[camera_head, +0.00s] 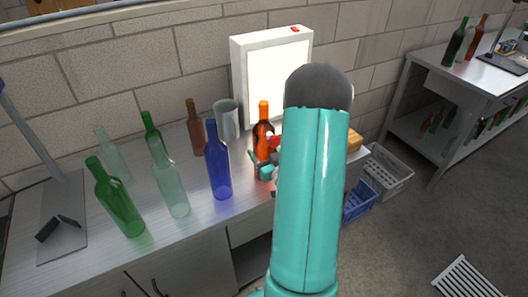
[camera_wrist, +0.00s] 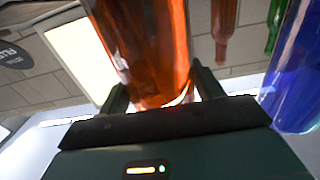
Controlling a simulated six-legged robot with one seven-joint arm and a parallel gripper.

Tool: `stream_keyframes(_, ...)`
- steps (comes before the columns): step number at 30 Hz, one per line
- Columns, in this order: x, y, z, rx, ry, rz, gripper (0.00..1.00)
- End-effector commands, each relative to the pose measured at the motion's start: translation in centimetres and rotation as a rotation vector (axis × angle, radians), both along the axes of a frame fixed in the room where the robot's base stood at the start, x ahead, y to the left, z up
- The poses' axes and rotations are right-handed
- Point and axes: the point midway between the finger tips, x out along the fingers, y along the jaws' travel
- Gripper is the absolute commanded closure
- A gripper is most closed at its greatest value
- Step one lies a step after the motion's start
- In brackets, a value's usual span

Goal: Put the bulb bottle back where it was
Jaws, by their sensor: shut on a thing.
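An amber-orange bottle (camera_head: 263,130) is upright in front of the lit white panel, near the back of the metal bench. My gripper (camera_head: 265,168) is at its lower body, partly hidden behind my arm. In the wrist view the same bottle (camera_wrist: 150,45) stands between the two dark fingers of my gripper (camera_wrist: 160,92), which are shut on it. Its base and any gap to the bench are hidden. I cannot tell from its outline whether its neck has a bulb.
A blue bottle (camera_head: 217,162), grey cup (camera_head: 226,120) and brown bottle (camera_head: 195,130) stand left of it. Several green and clear bottles stand further left. The lit panel (camera_head: 272,75) is close behind. Crates (camera_head: 386,175) are on the floor at right. The bench front (camera_head: 100,250) is clear.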

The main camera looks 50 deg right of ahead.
Motion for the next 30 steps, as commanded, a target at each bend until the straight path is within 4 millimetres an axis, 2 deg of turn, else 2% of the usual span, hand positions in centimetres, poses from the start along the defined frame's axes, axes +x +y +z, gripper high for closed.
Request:
stream_keyframes(23, 0.08, -0.06, -0.47, -0.004, -0.006, 0.0, 1.0)
stream_keyframes(24, 0.08, -0.06, -0.49, -0.004, -0.006, 0.0, 0.33)
stream_keyframes(27, 0.06, -0.04, -0.51, -0.004, -0.005, 0.0, 0.13)
stream_keyframes(28, 0.06, -0.04, -0.53, -0.003, -0.004, 0.0, 0.09)
stream_keyframes(30, 0.04, -0.03, -0.57, -0.002, -0.003, 0.0, 0.09)
